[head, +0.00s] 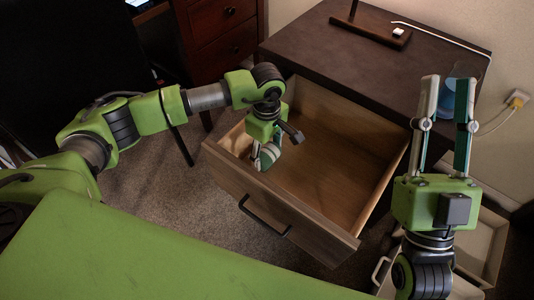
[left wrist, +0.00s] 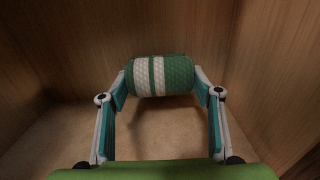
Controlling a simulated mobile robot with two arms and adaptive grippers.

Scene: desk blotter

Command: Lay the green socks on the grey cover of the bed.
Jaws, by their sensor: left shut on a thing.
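The green socks (left wrist: 160,76), a rolled bundle with white stripes, sit between the fingertips of my left gripper (left wrist: 161,82) in the left wrist view. The fingers are shut on the two ends of the roll. In the head view my left gripper (head: 266,158) points down inside the open drawer (head: 335,145), near its left front corner; the socks are mostly hidden there by the gripper. My right gripper (head: 447,84) is open and empty, its fingers pointing up at the right. The bed and its grey cover are not in view.
The drawer juts out of a dark nightstand (head: 330,45), which bears a lamp base (head: 356,30) and a blue vessel (head: 447,103) behind my right gripper. A dark red chest (head: 215,35) stands at the back. A lower, pale drawer (head: 485,245) is at right. Carpet lies left.

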